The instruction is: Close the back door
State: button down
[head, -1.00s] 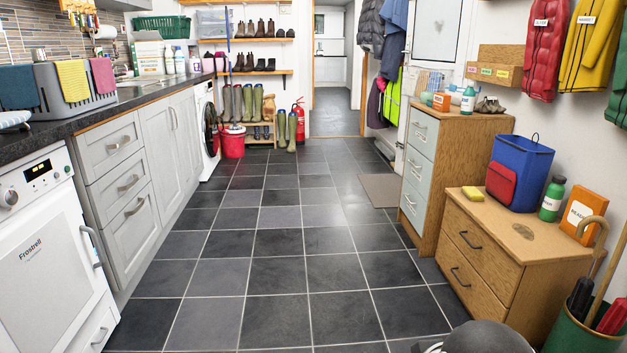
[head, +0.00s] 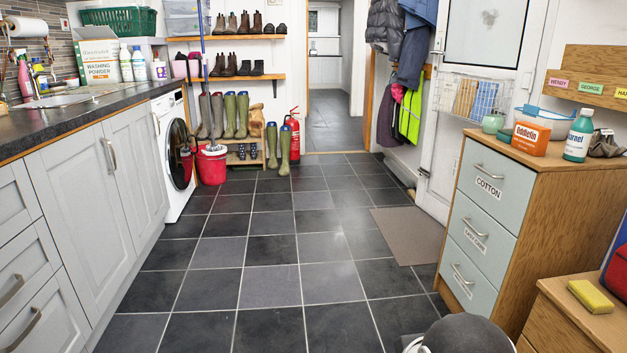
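The back door (head: 487,45) is white, with a glazed upper panel, in the right-hand part of the head view. A wire basket (head: 470,95) hangs across its middle. Its lower part is partly hidden behind the wooden drawer unit (head: 535,200). I see it at a slant and cannot tell whether it is fully shut or ajar. My gripper is not in view.
A brown mat (head: 409,235) lies on the floor by the door. Coats (head: 412,60) hang beyond it. Boots (head: 284,145) and a fire extinguisher (head: 293,132) stand at the back. The tiled floor (head: 270,250) in the middle is clear. Cabinets (head: 95,180) line the left.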

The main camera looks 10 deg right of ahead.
aim_at(500, 38)
jog(key=i+z, duration=0.15)
jog(key=i, duration=1)
jog(key=i+j+z, duration=0.15)
jog(key=i, duration=1.05)
